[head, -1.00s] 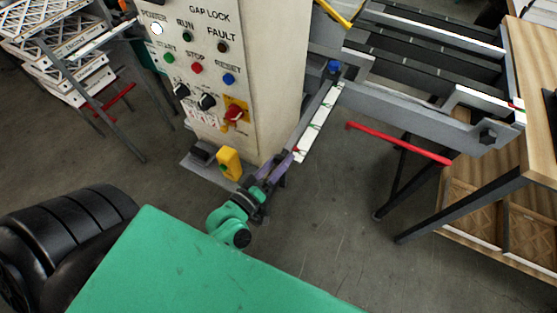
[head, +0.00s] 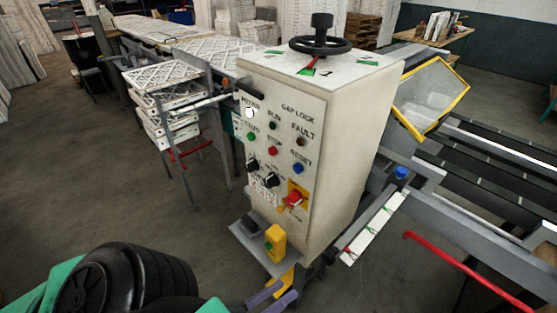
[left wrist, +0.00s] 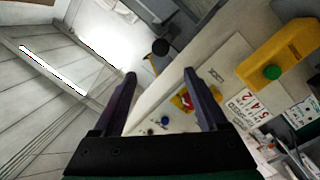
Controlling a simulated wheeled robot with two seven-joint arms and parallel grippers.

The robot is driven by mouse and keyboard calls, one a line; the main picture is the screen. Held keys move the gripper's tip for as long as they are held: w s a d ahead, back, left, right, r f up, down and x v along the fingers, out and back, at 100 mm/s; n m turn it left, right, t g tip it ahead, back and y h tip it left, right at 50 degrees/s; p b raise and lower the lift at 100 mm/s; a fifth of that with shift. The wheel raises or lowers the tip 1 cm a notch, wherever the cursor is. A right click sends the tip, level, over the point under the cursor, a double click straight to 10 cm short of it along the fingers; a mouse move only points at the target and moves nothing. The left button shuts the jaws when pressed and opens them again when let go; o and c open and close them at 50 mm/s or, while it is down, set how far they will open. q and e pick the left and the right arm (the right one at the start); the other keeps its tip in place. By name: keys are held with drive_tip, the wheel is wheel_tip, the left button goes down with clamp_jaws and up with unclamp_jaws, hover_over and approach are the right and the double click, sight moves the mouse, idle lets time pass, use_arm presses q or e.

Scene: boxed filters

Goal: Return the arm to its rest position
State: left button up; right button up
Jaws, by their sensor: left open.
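My left gripper (head: 273,297) shows at the bottom edge of the head view, its purple fingers just below the yellow button box (head: 275,243). Most of its arm is cut off by the frame edge. In the left wrist view the gripper (left wrist: 160,76) has its two dark purple fingers spread apart, with nothing between them. The control cabinet (left wrist: 165,100) shows beyond the fingers, and the yellow box (left wrist: 280,55) with its green button is at the right. My right gripper is in neither view.
The cream control cabinet (head: 345,140) with a black handwheel (head: 320,44) stands ahead. A rack of white lattice filters (head: 165,75) is to its left. A conveyor frame (head: 480,235) and red bar (head: 465,265) are at right. Floor at left is open.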

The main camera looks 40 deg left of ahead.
use_arm(q)
drive_tip(key=shift+f, duration=0.1)
idle(0.4)
drive_tip(key=s+a+f+m+g+y+b, duration=0.1)
drive_tip(key=s+a+f+m+g, duration=0.15)
drive_tip(key=f, duration=0.85)
drive_tip(key=s+a+f+m+g+b, duration=0.15)
drive_tip(key=f+g, duration=0.25)
drive_tip(key=f, duration=0.8)
drive_tip(key=s+a+f+m+g+y, duration=0.1)
drive_tip(key=a+f+m+g, duration=0.25)
drive_tip(key=f, duration=0.75)
drive_tip(key=s+f+m+g+y, duration=0.1)
drive_tip(key=s+f+g, duration=0.5)
drive_tip(key=s+f, duration=0.2)
drive_tip(key=shift+s+d+f+g+y+b, duration=0.2)
drive_tip(key=shift+s+g+y+b, duration=0.1)
drive_tip(key=shift+s+y, duration=0.1)
drive_tip(key=shift+m, duration=0.25)
